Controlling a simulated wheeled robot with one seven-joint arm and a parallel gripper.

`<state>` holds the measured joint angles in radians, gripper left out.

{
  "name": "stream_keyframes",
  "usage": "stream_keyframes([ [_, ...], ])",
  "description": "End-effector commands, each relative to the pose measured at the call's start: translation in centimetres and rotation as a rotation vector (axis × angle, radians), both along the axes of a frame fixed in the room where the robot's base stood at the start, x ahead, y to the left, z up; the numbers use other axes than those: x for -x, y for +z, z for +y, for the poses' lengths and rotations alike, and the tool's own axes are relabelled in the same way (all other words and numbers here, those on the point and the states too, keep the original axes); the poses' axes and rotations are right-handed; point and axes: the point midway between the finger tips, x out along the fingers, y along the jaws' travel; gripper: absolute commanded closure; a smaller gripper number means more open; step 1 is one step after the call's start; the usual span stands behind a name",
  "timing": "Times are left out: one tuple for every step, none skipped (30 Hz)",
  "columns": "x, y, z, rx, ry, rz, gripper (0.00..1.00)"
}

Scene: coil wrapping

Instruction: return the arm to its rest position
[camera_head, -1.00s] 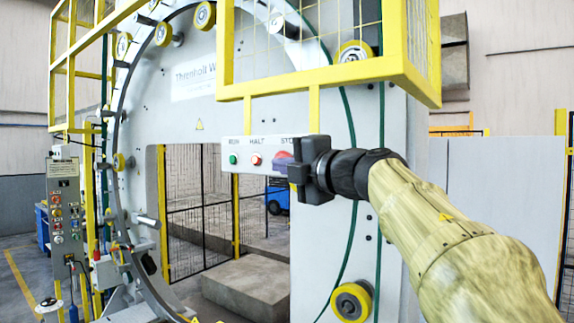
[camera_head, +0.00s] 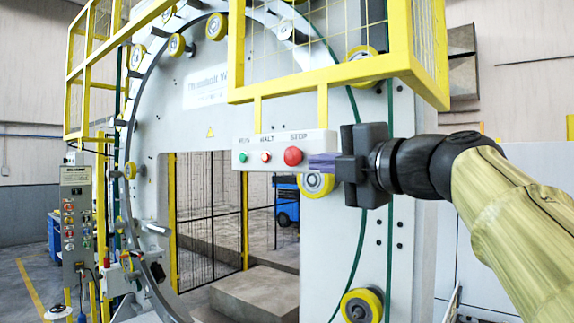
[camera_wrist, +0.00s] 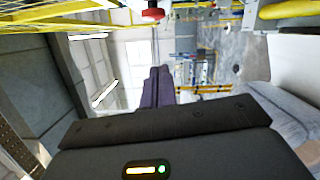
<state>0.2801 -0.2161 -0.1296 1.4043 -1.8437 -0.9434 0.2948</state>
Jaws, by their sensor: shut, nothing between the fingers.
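My gripper (camera_head: 324,162) is at the centre right of the head view, with its dark body and purple-grey fingers pointing left. The fingers are shut together with nothing between them. They end just right of and below the red STOP button (camera_head: 293,156) on the white button panel (camera_head: 281,141); a small gap seems to show, though depth is hard to judge. In the wrist view the shut fingers (camera_wrist: 158,88) point away from the camera, and the red button (camera_wrist: 153,13) is at the top edge. My arm comes in from the right.
The wrapping machine's grey frame (camera_head: 190,135) with its ring and yellow rollers fills the middle. A yellow mesh guard (camera_head: 335,78) hangs above my gripper. A control box (camera_head: 76,215) stands at the left. A concrete block (camera_head: 255,300) lies on the floor below.

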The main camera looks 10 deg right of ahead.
Motion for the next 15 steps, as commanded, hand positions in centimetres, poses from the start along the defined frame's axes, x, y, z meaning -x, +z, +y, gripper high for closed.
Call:
stream_keyframes([
  [0.0,0.0,0.0,0.0,0.0,-0.001,1.0],
  [0.0,0.0,0.0,0.0,0.0,-0.001,1.0],
  [0.0,0.0,0.0,0.001,0.001,-0.001,1.0],
  [0.0,0.0,0.1,0.001,0.001,-0.001,1.0],
  [0.0,0.0,0.1,0.0,0.001,-0.001,1.0],
  [-0.1,0.0,0.1,-0.004,0.0,0.0,1.0],
  [-0.2,-0.1,0.1,-0.009,0.001,-0.001,1.0],
  [-0.3,-0.3,0.0,-0.02,0.001,0.0,1.0],
  [-0.7,-0.6,0.1,-0.041,0.001,0.002,1.0],
  [-1.1,-0.9,0.1,-0.065,0.001,0.004,1.0],
  [-1.5,-1.3,0.0,-0.093,-0.002,0.006,1.0],
  [-2.3,-2.0,-0.1,-0.141,-0.008,0.011,1.0],
  [-2.9,-2.7,-0.2,-0.183,-0.014,0.017,1.0],
  [-3.7,-3.5,-0.4,-0.23,-0.023,0.025,1.0],
  [-4.7,-4.7,-0.6,-0.3,-0.04,0.039,1.0],
])
